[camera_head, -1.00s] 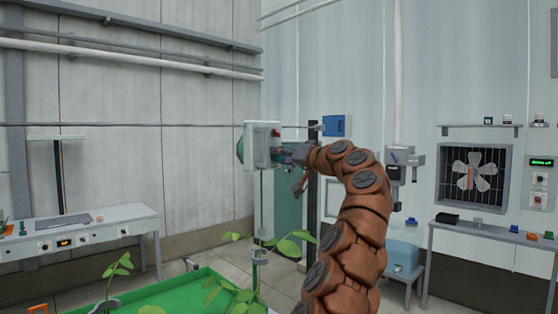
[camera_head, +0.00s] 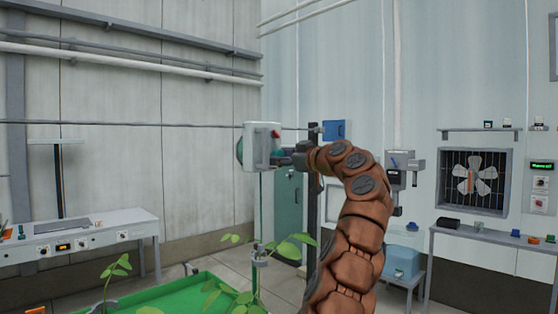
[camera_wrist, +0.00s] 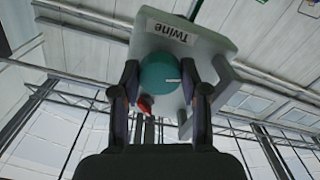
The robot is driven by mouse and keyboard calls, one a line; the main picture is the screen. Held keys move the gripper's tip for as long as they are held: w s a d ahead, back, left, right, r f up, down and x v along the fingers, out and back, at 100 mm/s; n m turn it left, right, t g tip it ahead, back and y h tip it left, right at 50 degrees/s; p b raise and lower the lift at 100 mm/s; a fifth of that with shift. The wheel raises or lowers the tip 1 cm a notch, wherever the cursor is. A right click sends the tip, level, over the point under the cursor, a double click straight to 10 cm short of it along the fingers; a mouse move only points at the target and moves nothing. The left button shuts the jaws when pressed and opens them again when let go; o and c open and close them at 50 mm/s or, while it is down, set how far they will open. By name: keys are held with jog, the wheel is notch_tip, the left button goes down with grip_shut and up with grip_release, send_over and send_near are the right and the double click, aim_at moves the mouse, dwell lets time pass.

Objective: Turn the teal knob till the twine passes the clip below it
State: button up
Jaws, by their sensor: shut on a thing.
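The box labelled "Twine" (camera_wrist: 172,32) hangs in front of my arm; in the head view it is a pale box (camera_head: 256,147). The teal knob (camera_wrist: 163,74) is on its face in the wrist view, with a white mark on it. My gripper (camera_wrist: 167,88) has one finger on each side of the knob and is shut on it. In the head view my gripper (camera_head: 287,160) reaches the box's right side. The twine (camera_head: 260,205) hangs below the box toward a grey clip (camera_head: 259,257) by the plant. Whether its end is past the clip is too small to tell.
A red part (camera_wrist: 145,105) sticks out beside the knob. A green tray (camera_head: 205,289) with leafy plants is below. A white bench (camera_head: 80,235) stands at left; a table with small items (camera_head: 490,235) stands at right. A dark post (camera_head: 313,200) stands close behind my gripper.

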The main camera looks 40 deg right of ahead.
jog(key=shift+a+r+n, duration=0.1)
jog(key=shift+r+n, duration=0.15)
jog(key=shift+n, duration=0.95)
jog(key=o, duration=1)
jog(key=shift+o, duration=0.6)
jog(key=shift+f, duration=0.15)
jog(key=shift+s, duration=0.1)
jog(key=s, duration=1.2)
